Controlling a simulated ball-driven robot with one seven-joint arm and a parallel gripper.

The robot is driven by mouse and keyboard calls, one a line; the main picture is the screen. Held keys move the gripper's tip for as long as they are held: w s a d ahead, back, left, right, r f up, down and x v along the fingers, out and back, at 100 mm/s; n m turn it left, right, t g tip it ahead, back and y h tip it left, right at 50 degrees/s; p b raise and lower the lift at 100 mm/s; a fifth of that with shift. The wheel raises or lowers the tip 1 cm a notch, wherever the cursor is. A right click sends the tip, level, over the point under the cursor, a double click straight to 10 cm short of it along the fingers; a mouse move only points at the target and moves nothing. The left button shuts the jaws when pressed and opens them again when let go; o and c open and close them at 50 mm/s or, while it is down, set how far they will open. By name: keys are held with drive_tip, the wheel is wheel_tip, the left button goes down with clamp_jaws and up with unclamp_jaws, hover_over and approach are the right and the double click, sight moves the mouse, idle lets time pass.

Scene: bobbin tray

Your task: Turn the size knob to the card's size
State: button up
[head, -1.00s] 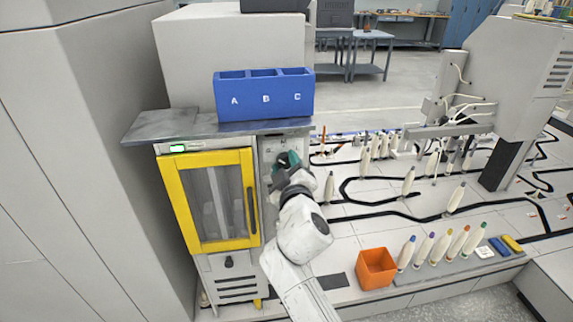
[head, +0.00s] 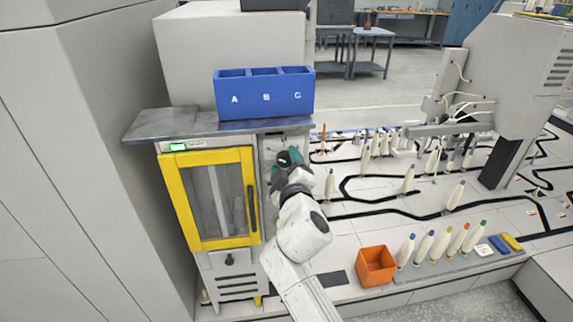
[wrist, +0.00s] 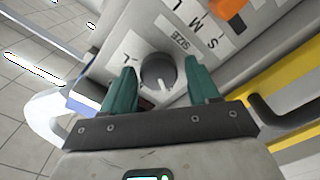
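The size knob (wrist: 158,70) is a dark grey round dial on a light panel in the wrist view. A white mark on it points toward the bottom of the picture. A "SIZE" label (wrist: 181,38) and the letters S, M and L are printed above and to the right; another L label (wrist: 126,58) lies to its left. My gripper (wrist: 163,82) is open, its green fingers on both sides of the knob with narrow gaps visible. In the head view my gripper (head: 287,160) is at the panel, and my arm hides the knob. I cannot identify the size card.
A yellow-framed cabinet door (head: 208,244) stands just left of my gripper, its dark handle (head: 251,208) close by. A blue A-B-C bin (head: 264,98) sits on the shelf above. An orange box (head: 375,267) and several bobbins (head: 441,246) are at the right.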

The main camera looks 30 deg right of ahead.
drive_tip(key=shift+o, duration=0.8)
drive_tip(key=b+v, duration=0.1)
drive_tip(key=v, duration=0.9)
drive_tip(key=shift+s, duration=0.4)
drive_tip(key=shift+a, duration=0.1)
drive_tip(key=s+d+f+m+g+y, duration=0.1)
drive_tip(key=s+d+f+m+g, duration=0.2)
drive_tip(key=s+f+g, duration=0.35)
drive_tip(key=s+d+f+m+g, duration=0.2)
drive_tip(key=s+d+f+g, duration=0.15)
drive_tip(key=s+f, duration=0.6)
drive_tip(key=s+a+f+m+g+y, duration=0.1)
drive_tip(key=s+f+g+y, duration=0.1)
drive_tip(key=s+f, duration=0.3)
drive_tip(key=s+a+f+m+g+y, duration=0.1)
drive_tip(key=s+f+g, duration=0.3)
drive_tip(key=s, duration=0.8)
drive_tip(key=shift+a+f+y, duration=0.55)
drive_tip(key=shift+f+y, duration=0.15)
drive_tip(key=shift+f, duration=0.2)
